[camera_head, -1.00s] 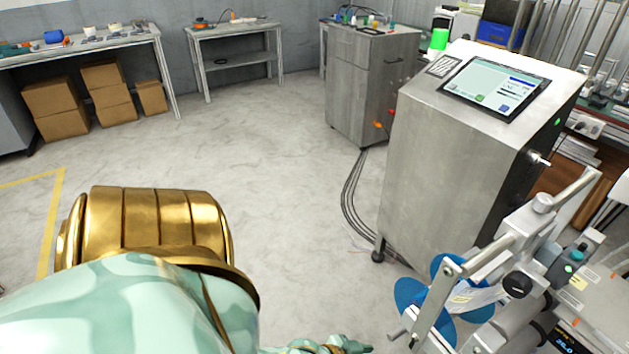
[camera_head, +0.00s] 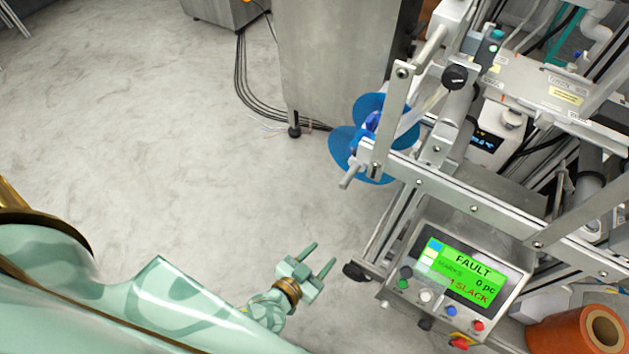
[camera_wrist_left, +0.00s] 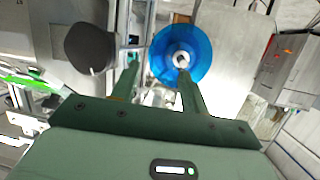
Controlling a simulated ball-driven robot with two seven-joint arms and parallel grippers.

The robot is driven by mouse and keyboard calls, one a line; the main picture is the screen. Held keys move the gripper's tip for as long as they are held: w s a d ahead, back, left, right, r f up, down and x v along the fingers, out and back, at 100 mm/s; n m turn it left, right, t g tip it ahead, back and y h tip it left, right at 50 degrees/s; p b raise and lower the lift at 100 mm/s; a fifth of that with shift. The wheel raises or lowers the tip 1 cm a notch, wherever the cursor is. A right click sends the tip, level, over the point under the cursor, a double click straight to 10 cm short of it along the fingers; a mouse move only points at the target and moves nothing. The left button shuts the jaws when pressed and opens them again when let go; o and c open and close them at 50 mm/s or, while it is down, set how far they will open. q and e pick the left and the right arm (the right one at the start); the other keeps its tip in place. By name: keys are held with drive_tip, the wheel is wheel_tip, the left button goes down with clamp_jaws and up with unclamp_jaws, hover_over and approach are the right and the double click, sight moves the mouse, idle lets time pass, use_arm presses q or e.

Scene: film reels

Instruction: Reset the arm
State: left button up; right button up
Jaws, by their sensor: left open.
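My left gripper (camera_head: 319,258) is open and empty in the head view, over the bare floor just left of the machine. Its two fingers point up and to the right. In the left wrist view the gripper (camera_wrist_left: 157,82) shows two parted fingers with nothing between them. The arm (camera_head: 160,305) behind it is pale green with a gold band. Beyond the fingers, a blue reel (camera_wrist_left: 178,55) shows in the wrist view, and a blue reel (camera_head: 372,140) hangs on the machine in the head view. My right gripper is not in view.
A control panel (camera_head: 465,268) reading "FAULT" and "SLACK" stands right of the gripper. A black knob (camera_head: 355,272) is close to the fingers. Metal frame bars (camera_head: 480,208) cross the right side. An orange roll (camera_head: 570,332) lies at bottom right. The floor (camera_head: 150,120) at left is clear.

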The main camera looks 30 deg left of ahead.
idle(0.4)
use_arm(q)
drive_tip(key=s+a+f+m+g+p, duration=0.1)
drive_tip(key=s+a+f+g+p, duration=0.1)
drive_tip(key=s+f+g, duration=0.4)
drive_tip(key=s+a+f+g+p, duration=0.15)
drive_tip(key=s+f, duration=0.25)
drive_tip(key=s, duration=0.5)
drive_tip(key=s+a+r+g+y+p, duration=0.1)
drive_tip(key=s+a+g+p, duration=0.2)
drive_tip(key=s, duration=0.9)
drive_tip(key=s+a+r+g+y+p, duration=0.1)
drive_tip(key=s+a+g+p, duration=0.3)
drive_tip(key=s, duration=0.8)
drive_tip(key=shift+s+a+r+p, duration=0.3)
drive_tip(key=shift+a+p, duration=0.1)
drive_tip(key=shift+p, duration=0.2)
drive_tip(key=shift+s+f, duration=0.1)
drive_tip(key=c, duration=0.3)
drive_tip(key=shift+f, duration=0.1)
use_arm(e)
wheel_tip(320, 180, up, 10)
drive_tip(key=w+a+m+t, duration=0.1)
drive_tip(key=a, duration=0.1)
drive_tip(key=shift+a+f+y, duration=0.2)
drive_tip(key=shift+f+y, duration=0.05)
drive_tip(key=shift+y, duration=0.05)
